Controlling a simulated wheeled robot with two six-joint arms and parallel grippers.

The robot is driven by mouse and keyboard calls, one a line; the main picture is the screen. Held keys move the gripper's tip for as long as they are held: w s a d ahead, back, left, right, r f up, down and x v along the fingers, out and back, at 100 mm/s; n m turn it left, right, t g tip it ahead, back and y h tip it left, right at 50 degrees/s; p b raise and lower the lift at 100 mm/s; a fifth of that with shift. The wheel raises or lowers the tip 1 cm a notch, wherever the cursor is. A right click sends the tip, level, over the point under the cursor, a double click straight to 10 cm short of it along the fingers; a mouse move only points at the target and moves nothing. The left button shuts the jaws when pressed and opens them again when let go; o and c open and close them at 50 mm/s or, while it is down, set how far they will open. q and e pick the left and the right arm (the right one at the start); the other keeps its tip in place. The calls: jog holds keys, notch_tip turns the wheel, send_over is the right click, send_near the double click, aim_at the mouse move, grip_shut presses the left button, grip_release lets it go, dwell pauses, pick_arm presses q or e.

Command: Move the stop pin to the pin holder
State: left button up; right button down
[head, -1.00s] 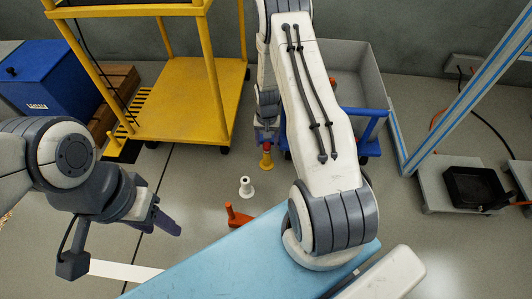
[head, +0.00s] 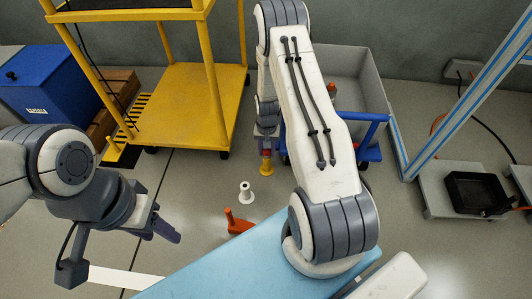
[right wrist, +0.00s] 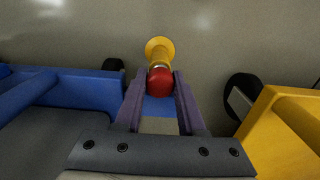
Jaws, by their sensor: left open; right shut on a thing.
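The stop pin, seen by its red knob (right wrist: 160,82), is between the fingers of my right gripper (right wrist: 158,78), which is shut on it. Below the knob is a yellow flanged piece (right wrist: 159,49), which also shows in the head view (head: 266,168); I cannot tell whether it is a separate socket on the floor. A white flanged hollow post (head: 246,193) stands on the floor nearer to me and looks like the pin holder. My right gripper (head: 267,150) is partly hidden in the head view. My left gripper (head: 165,229) is open and empty at the left.
A yellow cart (head: 185,105) stands behind at the left. A grey bin on a blue wheeled base (head: 370,140) stands at the right of the pin. An orange piece (head: 237,223) lies near the light-blue surface (head: 225,265).

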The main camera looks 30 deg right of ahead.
jog(key=shift+r+p, duration=2.45)
jog(key=shift+r, duration=0.2)
jog(key=shift+r+p, duration=2)
jog(key=shift+r, duration=0.1)
